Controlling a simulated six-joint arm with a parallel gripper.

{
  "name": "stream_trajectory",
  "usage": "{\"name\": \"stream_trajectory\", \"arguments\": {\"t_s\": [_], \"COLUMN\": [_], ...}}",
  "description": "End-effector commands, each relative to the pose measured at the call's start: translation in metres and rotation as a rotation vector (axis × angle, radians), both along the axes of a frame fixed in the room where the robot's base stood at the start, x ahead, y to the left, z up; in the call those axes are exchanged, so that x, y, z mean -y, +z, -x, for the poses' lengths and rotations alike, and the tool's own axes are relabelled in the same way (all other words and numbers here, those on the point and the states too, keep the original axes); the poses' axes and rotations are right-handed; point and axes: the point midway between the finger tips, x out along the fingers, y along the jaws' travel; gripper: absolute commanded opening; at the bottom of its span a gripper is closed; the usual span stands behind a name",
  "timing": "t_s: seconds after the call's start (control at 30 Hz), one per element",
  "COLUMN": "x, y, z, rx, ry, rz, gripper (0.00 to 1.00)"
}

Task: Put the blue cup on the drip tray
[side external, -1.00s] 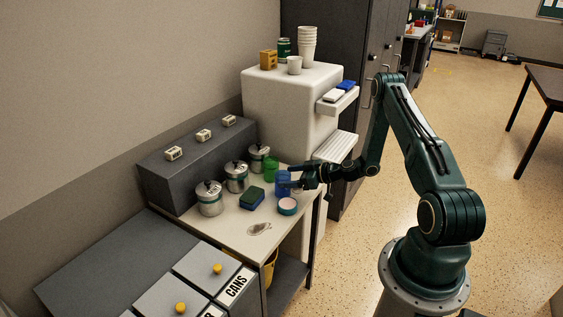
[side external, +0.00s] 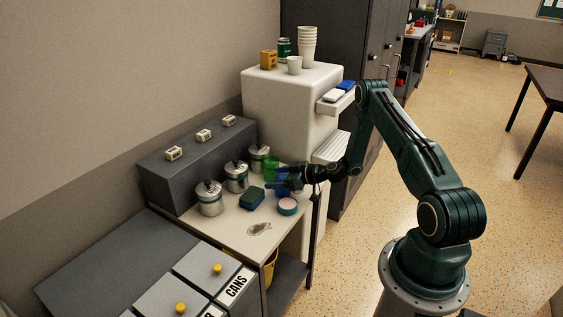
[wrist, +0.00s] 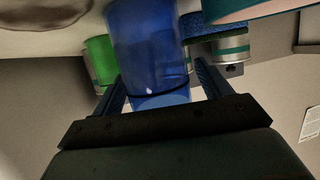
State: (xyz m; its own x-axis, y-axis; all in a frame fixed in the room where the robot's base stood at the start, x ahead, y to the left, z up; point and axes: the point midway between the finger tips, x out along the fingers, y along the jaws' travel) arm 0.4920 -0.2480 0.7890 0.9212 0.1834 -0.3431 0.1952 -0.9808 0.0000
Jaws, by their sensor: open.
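The blue cup (side external: 283,177) stands on the side table, partly hidden by my gripper in the side view. In the wrist view the blue cup (wrist: 146,45) fills the space between my fingers. My gripper (side external: 277,178) is open, with one finger on each side of the cup; in the wrist view my gripper (wrist: 159,74) shows no clear contact with it. The drip tray (side external: 331,148) is the white ribbed ledge low on the front of the white machine. No cup shows on it.
A green cup (side external: 270,165) stands close behind the blue cup. Lidded metal jars (side external: 236,177), a blue-and-green sponge (side external: 252,198) and a round pink-topped tin (side external: 288,206) are nearby. A higher shelf (side external: 336,101) juts out above the drip tray. A brown stain marks the front tabletop.

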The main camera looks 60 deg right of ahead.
Motion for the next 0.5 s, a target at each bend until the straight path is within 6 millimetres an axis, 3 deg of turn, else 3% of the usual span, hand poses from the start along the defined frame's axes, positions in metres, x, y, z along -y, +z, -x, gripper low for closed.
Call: {"name": "stream_trajectory", "arguments": {"t_s": [0.13,0.4,0.5], "x": [0.0000,0.0000,0.0000], "y": [0.0001,0.0002,0.0003], "z": [0.0002,0.0002,0.0001], "rx": [0.000,0.000,0.000], "ry": [0.000,0.000,0.000], "rz": [0.000,0.000,0.000], "gripper": [0.77,0.29,0.25]}}
